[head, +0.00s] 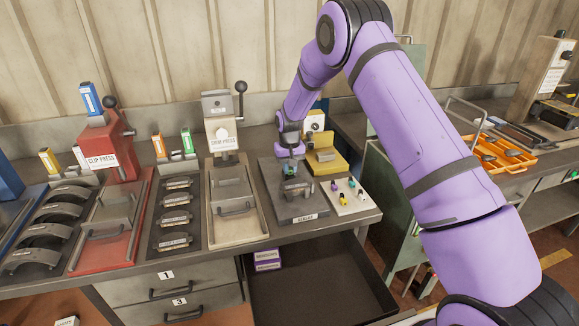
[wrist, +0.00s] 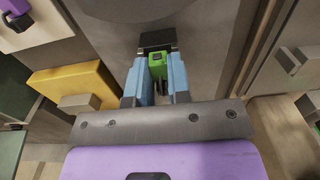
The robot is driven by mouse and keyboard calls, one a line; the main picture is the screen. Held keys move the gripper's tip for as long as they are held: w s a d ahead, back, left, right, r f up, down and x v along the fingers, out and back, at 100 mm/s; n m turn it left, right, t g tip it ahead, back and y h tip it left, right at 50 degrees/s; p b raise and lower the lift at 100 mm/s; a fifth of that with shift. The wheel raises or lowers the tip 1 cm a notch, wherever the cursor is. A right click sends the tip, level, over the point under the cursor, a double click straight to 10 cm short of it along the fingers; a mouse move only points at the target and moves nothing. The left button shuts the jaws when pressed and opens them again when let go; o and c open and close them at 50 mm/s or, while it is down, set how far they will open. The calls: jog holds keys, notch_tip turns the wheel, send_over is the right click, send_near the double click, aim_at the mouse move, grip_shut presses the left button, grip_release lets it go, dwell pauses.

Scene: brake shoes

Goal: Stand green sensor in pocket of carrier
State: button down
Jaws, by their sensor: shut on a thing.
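My gripper (head: 288,166) is over the grey fixture plate (head: 308,211) in the head view, pointing down. In the wrist view its blue fingers (wrist: 158,85) are shut on the green sensor (wrist: 158,66), which shows between them. A dark block (wrist: 157,40), probably the carrier, lies at the sensor's far end; I cannot tell whether they touch. In the head view a dark piece (head: 297,189), likely the same carrier, sits on the plate just below my fingers. Its pocket is hidden, and I cannot tell whether the sensor is in it.
A white tray (head: 343,208) with several small coloured sensors lies right of the plate. A yellow fixture (head: 327,165) stands behind it. The door press (head: 222,134) is to the left. An open drawer (head: 305,285) juts out below the bench.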

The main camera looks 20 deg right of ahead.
aim_at(290, 168)
jog(key=shift+f, duration=0.25)
jog(key=c, duration=1.2)
grip_release()
jog(key=shift+s+f, duration=0.1)
jog(key=shift+s, duration=0.05)
jog(key=shift+o, duration=0.6)
notch_tip(290, 168, up, 14)
jog(key=shift+f, duration=0.15)
jog(key=s+d+r+t, duration=0.1)
jog(key=s+d+r, duration=0.1)
jog(key=s+r, duration=0.95)
jog(key=s+d+r+t, duration=0.2)
jog(key=s+d+r, duration=0.1)
jog(key=s+r, duration=0.8)
jog(key=s+d+r+t, duration=0.2)
jog(key=s, duration=2.3)
jog(key=shift+s, duration=0.4)
